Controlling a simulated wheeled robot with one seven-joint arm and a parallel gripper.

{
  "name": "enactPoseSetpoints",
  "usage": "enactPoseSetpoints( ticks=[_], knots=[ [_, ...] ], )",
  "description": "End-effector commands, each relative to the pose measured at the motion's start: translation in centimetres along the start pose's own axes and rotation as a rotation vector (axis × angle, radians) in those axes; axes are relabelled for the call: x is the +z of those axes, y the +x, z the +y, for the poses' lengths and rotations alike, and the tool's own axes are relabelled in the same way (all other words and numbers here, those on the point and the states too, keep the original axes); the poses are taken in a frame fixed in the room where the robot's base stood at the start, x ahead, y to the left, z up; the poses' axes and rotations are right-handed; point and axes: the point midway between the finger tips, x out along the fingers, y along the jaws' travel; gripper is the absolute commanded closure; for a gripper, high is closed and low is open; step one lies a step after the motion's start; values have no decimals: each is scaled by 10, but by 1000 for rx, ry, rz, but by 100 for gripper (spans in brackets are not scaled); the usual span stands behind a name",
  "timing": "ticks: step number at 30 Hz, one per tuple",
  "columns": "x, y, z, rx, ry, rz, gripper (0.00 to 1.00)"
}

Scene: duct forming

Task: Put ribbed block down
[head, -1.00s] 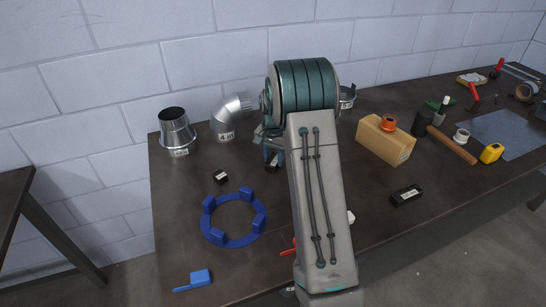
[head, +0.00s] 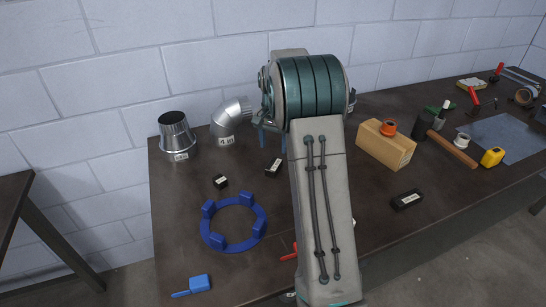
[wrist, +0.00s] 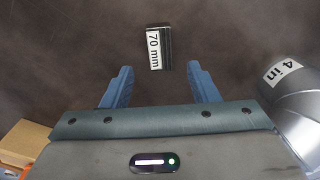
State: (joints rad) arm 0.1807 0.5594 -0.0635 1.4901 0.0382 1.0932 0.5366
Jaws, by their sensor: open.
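A small black block with a white "70 mm" label (wrist: 158,47) lies on the dark table just beyond my fingertips in the wrist view. I take it as the ribbed block; its ribs are too small to make out. In the head view the same block (head: 273,167) rests below and clear of my gripper. My gripper (wrist: 160,70) is open, its two blue fingers apart with nothing between them. In the head view my arm hides most of the gripper.
A metal elbow marked "4 in" (head: 231,119) and a metal cone (head: 176,136) stand behind. Another black block (head: 220,181) and a blue ring (head: 233,222) lie left and in front. A cardboard box (head: 386,146) is right. Bare table (head: 180,235) shows at front left.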

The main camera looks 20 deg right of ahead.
Motion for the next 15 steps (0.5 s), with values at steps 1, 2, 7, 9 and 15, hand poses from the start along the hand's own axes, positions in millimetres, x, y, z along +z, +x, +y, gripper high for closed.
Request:
enactPoseSetpoints(
  ticks=[1, 2, 7, 9, 15],
  knots=[
    [0, -11, 0, -2, 0, 4, 46],
    [0, -16, 0, -3, 0, 4, 46],
    [0, -37, 0, -1, 0, 1, 46],
    [1, -42, 0, -2, -2, 2, 46],
    [32, -66, 7, -20, -75, 21, 46]
  ],
)
